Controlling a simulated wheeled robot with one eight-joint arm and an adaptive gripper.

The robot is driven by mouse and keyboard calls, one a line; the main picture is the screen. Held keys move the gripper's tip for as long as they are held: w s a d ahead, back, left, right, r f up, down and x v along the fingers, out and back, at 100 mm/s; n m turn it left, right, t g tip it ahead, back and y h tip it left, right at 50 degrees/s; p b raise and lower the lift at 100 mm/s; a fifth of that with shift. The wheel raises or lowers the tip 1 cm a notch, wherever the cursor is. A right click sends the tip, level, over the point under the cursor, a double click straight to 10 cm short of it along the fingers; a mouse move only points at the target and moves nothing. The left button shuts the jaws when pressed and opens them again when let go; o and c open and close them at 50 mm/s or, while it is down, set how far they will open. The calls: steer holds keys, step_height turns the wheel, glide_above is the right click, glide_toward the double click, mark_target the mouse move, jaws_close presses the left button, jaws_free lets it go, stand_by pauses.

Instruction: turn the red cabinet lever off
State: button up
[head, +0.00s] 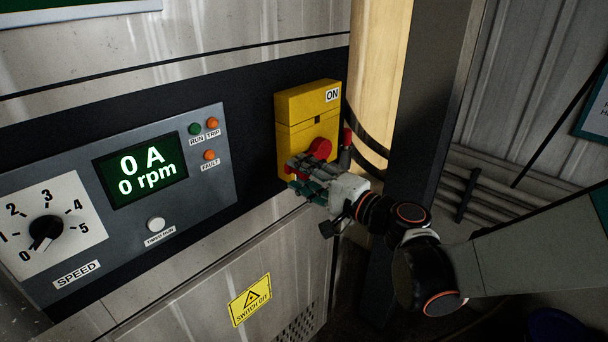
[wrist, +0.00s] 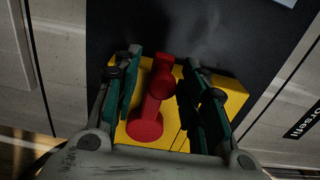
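The red cabinet lever (head: 319,149) is on the front of a yellow switch box (head: 306,104) with an "ON" label at its upper right corner. My gripper (head: 299,174) is in front of the box's lower part and hides some of the lever. In the wrist view, the lever (wrist: 152,105) runs lengthwise between my gripper's two green-and-black fingers (wrist: 163,60). The fingers are open, one on each side, with a gap visible on the right; contact on the left cannot be told. The yellow box (wrist: 234,98) shows behind them.
Left of the box is a control panel with a display (head: 141,171) reading 0 A and 0 rpm, and a speed dial (head: 46,231). A dark post (head: 425,100) and black cables stand right of the box. A yellow "switch off" sign (head: 250,299) is below.

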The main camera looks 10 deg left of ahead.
steer(key=shift+d, duration=0.1)
steer(key=v, duration=1.1)
steer(key=shift+s+d, duration=0.25)
steer(key=shift+s, duration=0.1)
steer(key=s+d+f+n+g+h, duration=0.3)
steer(key=s+d+f+n+h, duration=0.1)
steer(key=s+f+h, duration=0.25)
steer(key=s+d+n+h, duration=0.1)
steer(key=s+d+h, duration=0.3)
steer(key=d, duration=0.2)
steer(key=s+d+f+n+h+b, duration=0.1)
steer(key=s+d+n+h, duration=0.1)
steer(key=d, duration=0.4)
steer(key=shift+s+d+f+g+h, duration=0.25)
steer(key=shift+s+g+h, duration=0.15)
steer(key=shift+s+h, duration=0.65)
